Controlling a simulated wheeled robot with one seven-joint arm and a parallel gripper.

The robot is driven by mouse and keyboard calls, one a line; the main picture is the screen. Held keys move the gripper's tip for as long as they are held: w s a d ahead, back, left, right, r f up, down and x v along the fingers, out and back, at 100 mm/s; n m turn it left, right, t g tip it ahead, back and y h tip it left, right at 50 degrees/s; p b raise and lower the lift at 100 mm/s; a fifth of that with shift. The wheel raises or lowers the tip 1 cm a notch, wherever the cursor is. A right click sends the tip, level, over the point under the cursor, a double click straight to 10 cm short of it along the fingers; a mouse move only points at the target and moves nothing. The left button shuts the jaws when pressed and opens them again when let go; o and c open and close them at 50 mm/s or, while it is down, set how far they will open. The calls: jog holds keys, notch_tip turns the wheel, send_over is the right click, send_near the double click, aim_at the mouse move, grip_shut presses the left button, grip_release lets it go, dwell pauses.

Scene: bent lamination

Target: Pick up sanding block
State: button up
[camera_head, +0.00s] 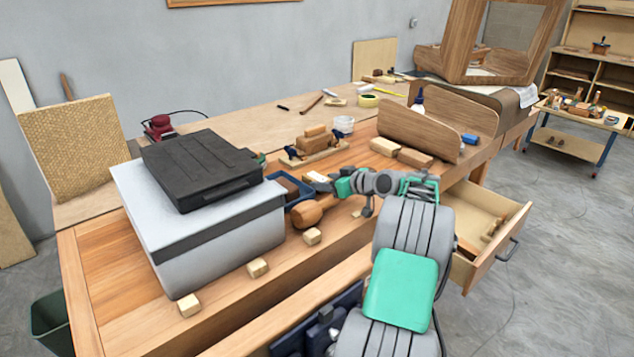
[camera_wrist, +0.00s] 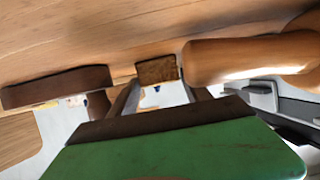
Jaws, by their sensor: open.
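A small brown, grainy block (camera_wrist: 157,70), which looks like the sanding block, shows in the wrist view beyond and between my two fingers. My gripper (camera_wrist: 160,92) is open, and nothing is clearly held in it. In the head view my gripper (camera_head: 324,184) is low over the workbench, beside a blue tray (camera_head: 303,206) and above a wooden mallet (camera_head: 310,214). The sanding block cannot be told apart there for certain. The mallet (camera_wrist: 245,56) lies to the right of the block in the wrist view. Whether the fingers touch the block cannot be told.
A dark brown piece (camera_wrist: 55,88) is left of the block in the wrist view. A grey box (camera_head: 215,240) carrying a black case (camera_head: 200,168) stands left on the bench. Small wooden cubes (camera_head: 258,267) lie along the front. An open drawer (camera_head: 490,235) juts out right.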

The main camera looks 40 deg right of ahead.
jog(key=c, duration=1)
jog(key=shift+c, duration=0.2)
jog(key=shift+r, duration=0.1)
